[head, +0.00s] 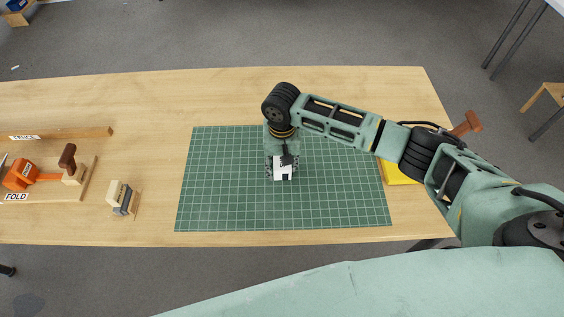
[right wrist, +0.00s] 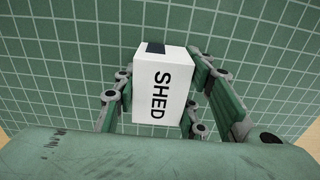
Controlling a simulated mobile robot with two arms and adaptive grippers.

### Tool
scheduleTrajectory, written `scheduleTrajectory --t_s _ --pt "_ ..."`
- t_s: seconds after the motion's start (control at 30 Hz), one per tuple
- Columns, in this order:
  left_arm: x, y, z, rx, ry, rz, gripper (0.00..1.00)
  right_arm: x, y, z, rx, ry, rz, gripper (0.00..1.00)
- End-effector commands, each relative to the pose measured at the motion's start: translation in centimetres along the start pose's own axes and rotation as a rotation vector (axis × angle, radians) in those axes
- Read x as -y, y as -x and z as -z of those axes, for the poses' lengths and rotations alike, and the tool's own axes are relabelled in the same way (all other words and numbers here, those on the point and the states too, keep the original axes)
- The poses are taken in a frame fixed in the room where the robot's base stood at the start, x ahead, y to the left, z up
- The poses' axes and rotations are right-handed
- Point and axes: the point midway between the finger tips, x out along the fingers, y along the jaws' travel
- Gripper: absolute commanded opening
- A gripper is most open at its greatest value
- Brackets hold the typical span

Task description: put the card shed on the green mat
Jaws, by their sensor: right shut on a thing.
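The card shed (head: 282,173) is a small white box with a dark patch on it. In the right wrist view the white box (right wrist: 162,88) shows the word SHED, and the two fingers of my right gripper (right wrist: 160,100) are closed on its sides. In the head view my right gripper (head: 283,160) points down over the middle of the green mat (head: 225,200) with the shed in it. The mat has a pale grid. I cannot tell whether the shed touches the mat or is just above it. My left gripper is not in view.
A yellow thing (head: 398,174) lies at the mat's right edge, partly behind my arm. At the left are a small striped block (head: 122,198), a board labelled FOLD with an orange tool (head: 22,174), and a wooden strip (head: 70,133). The mat around the shed is clear.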

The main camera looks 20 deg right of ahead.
Motion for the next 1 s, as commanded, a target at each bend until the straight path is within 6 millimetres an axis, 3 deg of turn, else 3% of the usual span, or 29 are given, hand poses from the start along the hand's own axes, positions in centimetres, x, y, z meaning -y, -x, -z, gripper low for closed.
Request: scheduleTrajectory --t_s 0.33,0.37,0.57,0.87,1.0 --pt "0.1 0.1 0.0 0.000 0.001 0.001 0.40 0.0 -0.3 -0.1 0.001 0.001 0.000 0.20" --pt "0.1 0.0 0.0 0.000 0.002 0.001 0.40 0.0 -0.3 -0.1 0.000 0.001 0.000 0.41" --pt "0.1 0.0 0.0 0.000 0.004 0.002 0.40 0.0 -0.3 -0.1 0.000 0.001 0.000 0.57" --pt "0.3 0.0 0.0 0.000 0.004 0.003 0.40 0.0 -0.2 0.0 0.000 0.001 0.000 0.57" --pt "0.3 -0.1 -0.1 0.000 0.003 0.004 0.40 0.1 1.0 0.0 0.000 0.002 0.002 0.57"
